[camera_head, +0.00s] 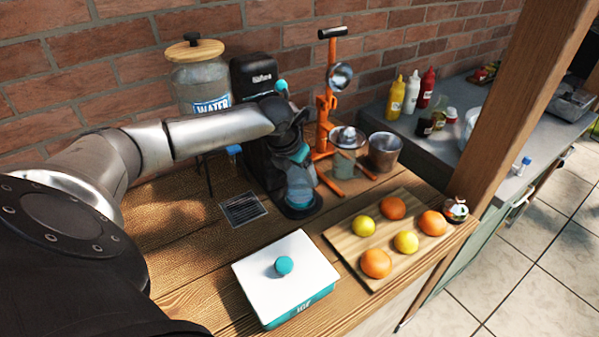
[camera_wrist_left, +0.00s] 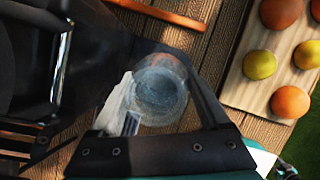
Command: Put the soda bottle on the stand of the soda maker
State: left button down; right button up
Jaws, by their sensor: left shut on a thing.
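The clear bluish soda bottle (camera_head: 301,186) is upright in front of the black soda maker (camera_head: 262,165). Its lower end is just over or on the black stand (camera_head: 305,211) of the machine; I cannot tell if it touches. My left gripper (camera_head: 298,153) is shut on the upper part of the bottle, and the arm hides part of the machine's body. In the left wrist view the bottle (camera_wrist_left: 158,88) shows as a round translucent shape between the fingers of my left gripper (camera_wrist_left: 145,105). My right gripper is not in view.
A white and teal ice box (camera_head: 305,258) stands in front, and a fruit board (camera_head: 345,243) lies to the right. An orange press (camera_head: 325,125), a metal cup (camera_head: 384,152) and a water jar (camera_head: 195,80) stand behind. A drain grate (camera_head: 243,208) is left of the stand.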

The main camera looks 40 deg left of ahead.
pick_arm(q)
grip_release()
jog(key=shift+f, duration=0.1)
jog(key=p+v, duration=0.1)
jog(key=v, duration=1.1)
jog(key=shift+d, duration=0.1)
